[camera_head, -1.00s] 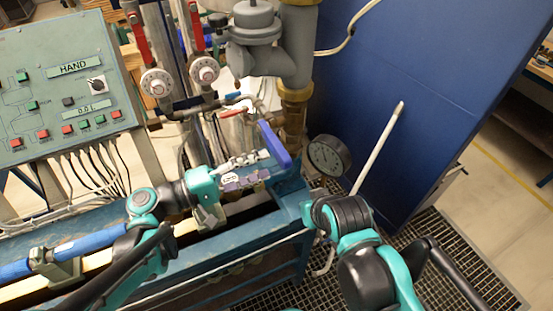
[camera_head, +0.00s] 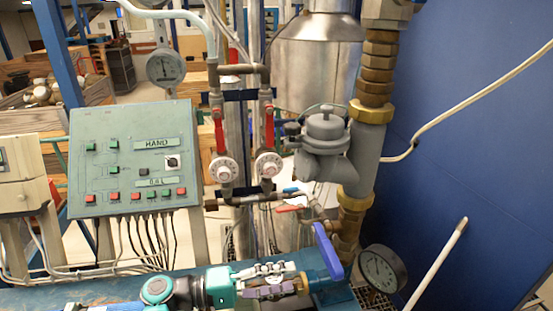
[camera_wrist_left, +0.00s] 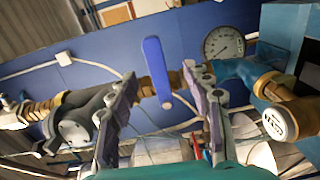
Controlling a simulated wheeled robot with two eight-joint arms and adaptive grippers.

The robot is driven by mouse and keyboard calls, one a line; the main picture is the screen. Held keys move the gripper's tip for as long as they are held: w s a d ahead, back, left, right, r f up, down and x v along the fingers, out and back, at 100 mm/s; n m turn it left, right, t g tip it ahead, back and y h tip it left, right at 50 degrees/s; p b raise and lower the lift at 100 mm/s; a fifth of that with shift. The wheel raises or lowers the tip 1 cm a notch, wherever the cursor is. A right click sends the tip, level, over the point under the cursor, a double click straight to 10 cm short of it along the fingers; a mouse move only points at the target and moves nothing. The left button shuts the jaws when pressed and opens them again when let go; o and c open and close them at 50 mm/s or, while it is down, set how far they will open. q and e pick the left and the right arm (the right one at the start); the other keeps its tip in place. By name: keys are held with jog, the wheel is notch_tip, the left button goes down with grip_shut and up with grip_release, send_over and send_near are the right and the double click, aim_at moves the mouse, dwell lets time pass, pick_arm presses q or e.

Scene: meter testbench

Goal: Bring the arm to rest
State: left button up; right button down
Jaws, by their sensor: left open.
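My left gripper (camera_head: 288,280) is at the bottom middle of the head view, just left of a blue valve handle (camera_head: 327,250). Its grey fingers also show in the left wrist view (camera_wrist_left: 160,75), spread apart with nothing held between them. In that view the blue handle (camera_wrist_left: 156,68) appears between and beyond the fingertips. I cannot tell how far the handle is from them. My right gripper and arm are not in the head view.
A green control panel (camera_head: 135,160) marked HAND stands at left. Two white dials (camera_head: 268,165) with red levers, a grey regulator (camera_head: 325,140) and vertical pipes stand behind the bench (camera_head: 215,273). A pressure gauge (camera_head: 382,268) and blue wall (camera_head: 480,120) are at right.

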pick_arm(q)
jog(key=s+a+f+t+y+b, duration=0.1)
jog(key=a+f+y, duration=0.25)
jog(key=f, duration=0.25)
jog(key=s+a+f+y+b, duration=0.2)
jog(key=f+y, duration=0.3)
jog(key=f, duration=0.2)
jog(key=s+a+f+m+t+y+b, duration=0.1)
jog(key=s+a+f+m+t+y, duration=0.1)
jog(key=a+y, duration=0.6)
jog(key=a, duration=0.5)
jog(key=shift+a+f+t+y, duration=0.35)
jog(key=shift+a+f+t, duration=0.05)
